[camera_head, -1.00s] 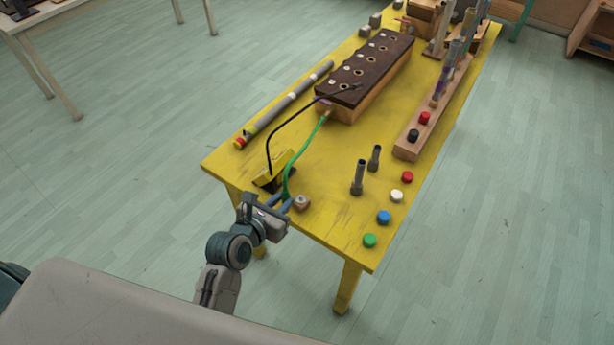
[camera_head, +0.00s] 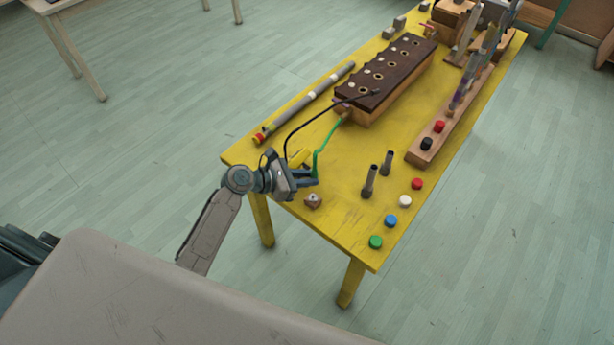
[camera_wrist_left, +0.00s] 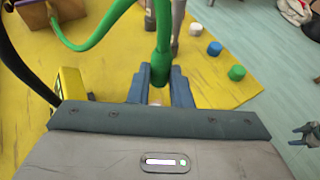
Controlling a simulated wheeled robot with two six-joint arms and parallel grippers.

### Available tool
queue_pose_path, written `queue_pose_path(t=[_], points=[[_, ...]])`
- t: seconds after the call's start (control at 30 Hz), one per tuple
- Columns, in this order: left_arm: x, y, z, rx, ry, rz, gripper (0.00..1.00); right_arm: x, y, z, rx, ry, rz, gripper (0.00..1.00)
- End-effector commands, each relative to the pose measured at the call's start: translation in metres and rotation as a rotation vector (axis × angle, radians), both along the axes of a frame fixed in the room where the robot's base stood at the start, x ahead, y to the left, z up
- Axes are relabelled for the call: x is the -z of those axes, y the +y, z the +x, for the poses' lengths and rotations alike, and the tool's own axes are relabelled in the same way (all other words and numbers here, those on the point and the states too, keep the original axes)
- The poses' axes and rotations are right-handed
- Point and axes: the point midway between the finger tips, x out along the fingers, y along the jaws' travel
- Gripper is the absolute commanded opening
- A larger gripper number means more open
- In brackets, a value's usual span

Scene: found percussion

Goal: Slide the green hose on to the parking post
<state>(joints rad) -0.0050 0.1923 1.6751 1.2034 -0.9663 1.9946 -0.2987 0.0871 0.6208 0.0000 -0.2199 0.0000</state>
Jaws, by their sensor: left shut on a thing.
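The green hose (camera_head: 328,138) runs from the near end of the long wooden box to my left gripper (camera_head: 313,178), over the near-left corner of the yellow table. In the left wrist view the gripper (camera_wrist_left: 160,88) is shut on the hose's dark green end (camera_wrist_left: 160,70), which stands roughly upright between the blue-grey fingers. A small wooden block (camera_head: 313,201) with a pale round top, possibly the parking post, sits just below the gripper in the head view. A pinkish patch shows beneath the hose end; I cannot tell whether they touch. My right gripper is not clearly visible in the head view.
Two dark upright tubes (camera_head: 369,182) stand right of the gripper, near several coloured caps (camera_head: 391,221). The long box (camera_head: 385,80) and a grey tube (camera_head: 305,104) lie farther back.

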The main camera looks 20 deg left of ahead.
Motion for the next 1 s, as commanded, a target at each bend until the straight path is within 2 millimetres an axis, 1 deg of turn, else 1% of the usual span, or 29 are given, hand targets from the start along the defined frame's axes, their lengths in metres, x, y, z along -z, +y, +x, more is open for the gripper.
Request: queue_pose_path(t=[0.17, 0.3, 0.6, 0.8, 1.0], points=[[-0.005, 0.001, -0.001, -0.002, 0.002, -0.005, 0.00, -0.012, 0.000, -0.001, 0.000, 0.001, 0.000, 0.56], [0.014, 0.001, -0.001, -0.002, 0.002, -0.006, 0.00, 0.001, 0.002, -0.001, 0.001, 0.002, 0.002, 0.56], [0.043, 0.000, -0.001, -0.002, 0.001, -0.006, 0.00, 0.017, 0.013, -0.002, 0.005, 0.003, 0.014, 0.56], [0.054, 0.000, -0.001, -0.003, 0.001, -0.006, 0.00, 0.023, 0.012, -0.002, 0.004, 0.003, 0.013, 0.56], [0.057, 0.001, -0.001, -0.002, 0.000, -0.005, 0.00, 0.024, 0.008, -0.002, 0.002, 0.003, 0.008, 0.56]])
